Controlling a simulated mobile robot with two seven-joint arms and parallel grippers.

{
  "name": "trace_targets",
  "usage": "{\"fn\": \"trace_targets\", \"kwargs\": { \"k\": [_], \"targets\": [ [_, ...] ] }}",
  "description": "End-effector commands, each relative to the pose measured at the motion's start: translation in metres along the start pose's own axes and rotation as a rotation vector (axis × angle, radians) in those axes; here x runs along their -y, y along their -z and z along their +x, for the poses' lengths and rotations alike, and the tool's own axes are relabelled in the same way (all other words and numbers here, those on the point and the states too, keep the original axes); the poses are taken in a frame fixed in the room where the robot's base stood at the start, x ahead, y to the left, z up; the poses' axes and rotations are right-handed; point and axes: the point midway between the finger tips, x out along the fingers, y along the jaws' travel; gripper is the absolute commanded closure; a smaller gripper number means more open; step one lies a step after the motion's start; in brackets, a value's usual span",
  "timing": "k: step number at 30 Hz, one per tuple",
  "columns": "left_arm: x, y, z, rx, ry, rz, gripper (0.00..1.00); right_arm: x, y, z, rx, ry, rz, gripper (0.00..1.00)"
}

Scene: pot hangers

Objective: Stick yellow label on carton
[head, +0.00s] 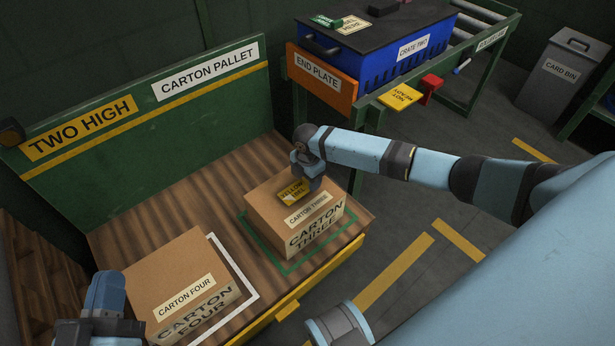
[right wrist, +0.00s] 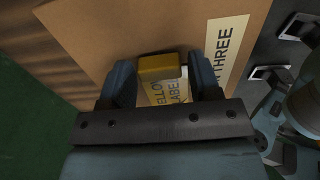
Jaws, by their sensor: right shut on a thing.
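The yellow label (head: 292,191) is at the top of carton three (head: 265,205), left of its white name strip. My right gripper (head: 306,172) is above the carton, shut on the label's yellow block (right wrist: 160,68). In the right wrist view, the printed part of the label (right wrist: 168,95) shows between the fingers, over the cardboard. I cannot tell whether its underside touches the carton. Carton four (head: 180,280) stands nearer, at the lower left. My left gripper (head: 100,325) is at the lower left edge beside carton four; its fingers are not clear.
Both cartons stand on the wooden pallet deck (head: 140,232), with a green back board (head: 150,140) behind. A blue crate (head: 385,62) sits on a roller stand at the back, near the orange end plate (head: 318,78). A grey card bin (head: 562,80) stands far right.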

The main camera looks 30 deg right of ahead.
Motion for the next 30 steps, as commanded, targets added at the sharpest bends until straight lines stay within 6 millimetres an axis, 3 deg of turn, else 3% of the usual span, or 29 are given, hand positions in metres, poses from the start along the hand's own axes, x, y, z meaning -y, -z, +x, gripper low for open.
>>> {"fn": "trace_targets", "kwargs": {
  "k": [29,30],
  "targets": [
    [0.0,0.001,-0.0002,-0.002,0.001,0.001,1.0,0.0,-0.0002,0.0089,0.0,0.0,0.0,0.65],
    [0.0,0.0009,-0.0002,-0.002,0.001,0.001,1.0,0.0,-0.0002,0.0089,0.0,0.0,0.0,0.41]
  ]
}}
